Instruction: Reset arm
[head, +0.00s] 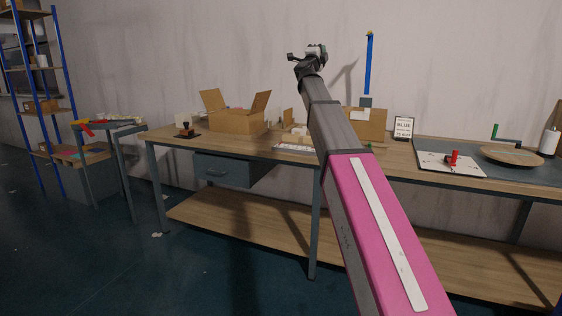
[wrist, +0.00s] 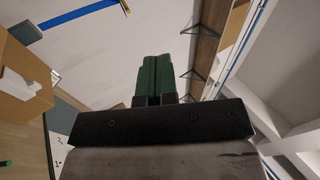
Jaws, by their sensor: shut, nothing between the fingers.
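My arm reaches up and forward over the workbench in the head view, and my gripper (head: 305,54) is at its top end, above the tabletop in front of the wall. In the wrist view my gripper (wrist: 153,80) shows its two green fingers pressed together, with nothing between them. It touches no object. The wooden workbench (head: 390,158) stands below it, with a lower shelf and a blue-grey drawer.
An open cardboard box (head: 237,122) and a dark stamp (head: 186,130) stand on the bench's left part. A blue upright post (head: 369,65), a small sign (head: 403,127) and a white board (head: 450,164) are right of my arm. A blue shelf rack (head: 57,90) stands far left.

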